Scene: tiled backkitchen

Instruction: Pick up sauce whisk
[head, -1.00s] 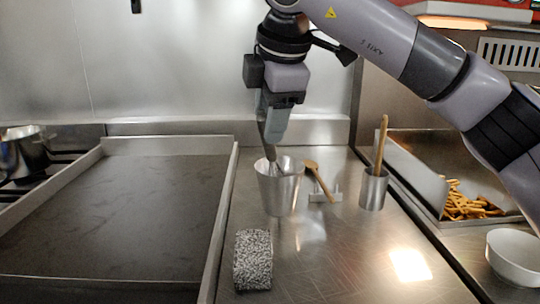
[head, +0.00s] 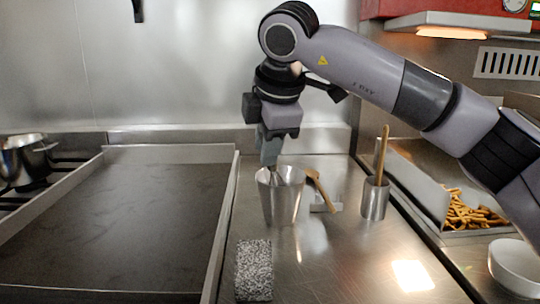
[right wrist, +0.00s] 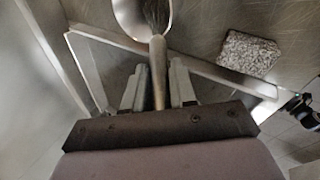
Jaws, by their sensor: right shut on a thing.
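The sauce whisk stands head-down in a tapered metal cup (head: 281,197) on the steel counter. In the right wrist view its pale handle (right wrist: 158,70) runs between my right fingers, and its wires reach into the cup (right wrist: 120,12). My right gripper (head: 269,156) points down just above the cup rim and is shut on the whisk handle; it also shows in the right wrist view (right wrist: 159,82). In the head view the fingers hide most of the handle. My left gripper is not in view.
A wooden spoon (head: 321,188) rests on a small holder right of the cup. A metal canister (head: 375,199) holds a wooden handle. A speckled block (head: 254,270) lies in front. A raised-edge griddle (head: 110,220) is left; a white bowl (head: 515,268) and fries (head: 470,208) are right.

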